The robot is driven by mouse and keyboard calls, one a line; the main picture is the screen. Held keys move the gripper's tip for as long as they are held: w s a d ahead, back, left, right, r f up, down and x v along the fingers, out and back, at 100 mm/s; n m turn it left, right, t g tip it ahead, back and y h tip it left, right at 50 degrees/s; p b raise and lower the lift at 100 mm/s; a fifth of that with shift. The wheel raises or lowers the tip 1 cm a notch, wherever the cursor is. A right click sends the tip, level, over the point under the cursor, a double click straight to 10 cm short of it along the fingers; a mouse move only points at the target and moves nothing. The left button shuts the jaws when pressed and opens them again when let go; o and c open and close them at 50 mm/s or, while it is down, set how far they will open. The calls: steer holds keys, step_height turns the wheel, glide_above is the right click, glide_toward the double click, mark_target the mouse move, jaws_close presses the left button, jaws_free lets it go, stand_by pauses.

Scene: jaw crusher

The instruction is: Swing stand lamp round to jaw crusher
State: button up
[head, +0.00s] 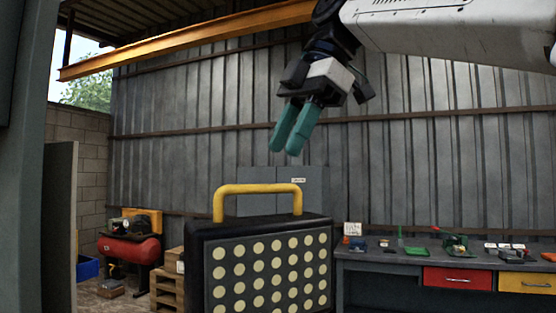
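The stand lamp (265,270) is a black box with rows of pale yellow round lights on its front. It stands in the lower middle of the head view, its face turned toward me and slightly to the right. A yellow handle (258,188) arches over its top. My gripper (291,142) has two teal fingers, pointing down and a little left, and appears above the handle in the picture. The fingers look close together, with nothing seen between them. The lamp's stand is below the picture edge. I cannot make out the jaw crusher for certain.
A workbench (386,263) with small items and red and yellow drawers stands at the right. A red compressor (130,249), wooden pallets (166,289) and a blue bin (88,268) are at the left. A grey cabinet (300,180) stands behind the lamp. An orange beam (190,38) crosses overhead.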

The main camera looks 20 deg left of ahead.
steer(key=shift+v, duration=1.05)
steer(key=d+f+m+t+h, duration=0.1)
steer(key=d+f+m, duration=0.6)
steer(key=d, duration=0.4)
steer(key=d+f+m+t, duration=0.2)
steer(key=d+f+m, duration=0.5)
steer(key=d, duration=0.4)
steer(key=s+d+f+m+h, duration=0.1)
steer(key=s+d+f+m, duration=0.3)
steer(key=f, duration=0.5)
steer(key=s+d+f+m+h, duration=0.1)
steer(key=s+d+f+m, duration=0.4)
steer(key=d+f, duration=0.2)
steer(key=s+d+f+m+h, duration=0.1)
steer(key=s+d+f+m, duration=0.4)
steer(key=f, duration=0.5)
steer(key=shift+d+f+h, duration=0.3)
steer(key=shift+d+f, duration=0.05)
steer(key=shift+d, duration=0.4)
